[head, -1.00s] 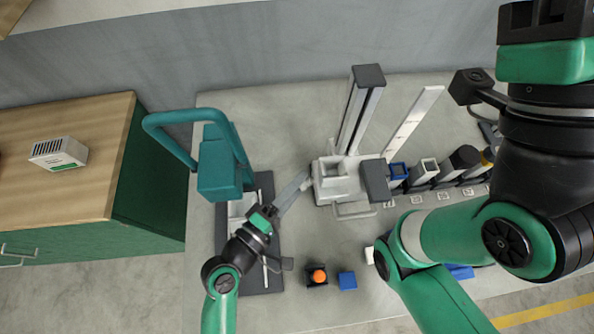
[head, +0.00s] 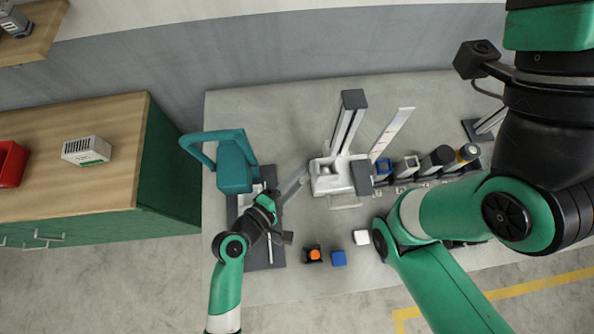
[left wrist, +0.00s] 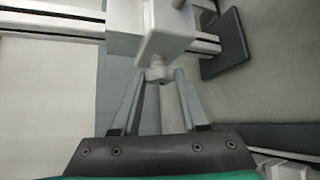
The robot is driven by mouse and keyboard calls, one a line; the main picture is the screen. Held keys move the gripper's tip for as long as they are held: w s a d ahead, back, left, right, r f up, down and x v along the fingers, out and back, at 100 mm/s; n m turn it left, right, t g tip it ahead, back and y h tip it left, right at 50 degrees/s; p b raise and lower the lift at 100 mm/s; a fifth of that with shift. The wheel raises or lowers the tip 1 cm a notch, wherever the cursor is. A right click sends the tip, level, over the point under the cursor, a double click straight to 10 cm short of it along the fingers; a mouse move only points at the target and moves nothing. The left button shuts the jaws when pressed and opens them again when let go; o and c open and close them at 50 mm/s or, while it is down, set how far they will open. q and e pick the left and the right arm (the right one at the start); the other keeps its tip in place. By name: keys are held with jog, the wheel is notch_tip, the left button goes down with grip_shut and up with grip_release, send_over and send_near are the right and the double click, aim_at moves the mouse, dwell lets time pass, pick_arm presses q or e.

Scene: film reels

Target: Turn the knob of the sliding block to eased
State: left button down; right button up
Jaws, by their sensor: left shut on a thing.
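The white sliding block (head: 325,187) sits at the near end of a twin-rail column in the middle of the bench. In the left wrist view the block (left wrist: 150,30) rides on pale rails, with a small pale knob (left wrist: 158,73) facing me. My left gripper (head: 302,174) reaches the block from its left side. In the wrist view the left gripper (left wrist: 160,82) has its fingertips closed around the knob. The knob's marking cannot be read, and the knob is hidden in the head view. My right gripper is out of view.
A teal press-like machine (head: 235,165) stands to the left. Several dark holders line the right, partly behind my right arm. A wooden-topped cabinet (head: 60,195) stands further left.

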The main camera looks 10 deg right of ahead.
pick_arm(q)
jog(key=shift+c, duration=2.2)
grip_release()
jog(key=shift+a, duration=0.1)
jog(key=p+v, duration=1)
jog(key=v, duration=0.1)
jog(key=shift+s+a, duration=0.15)
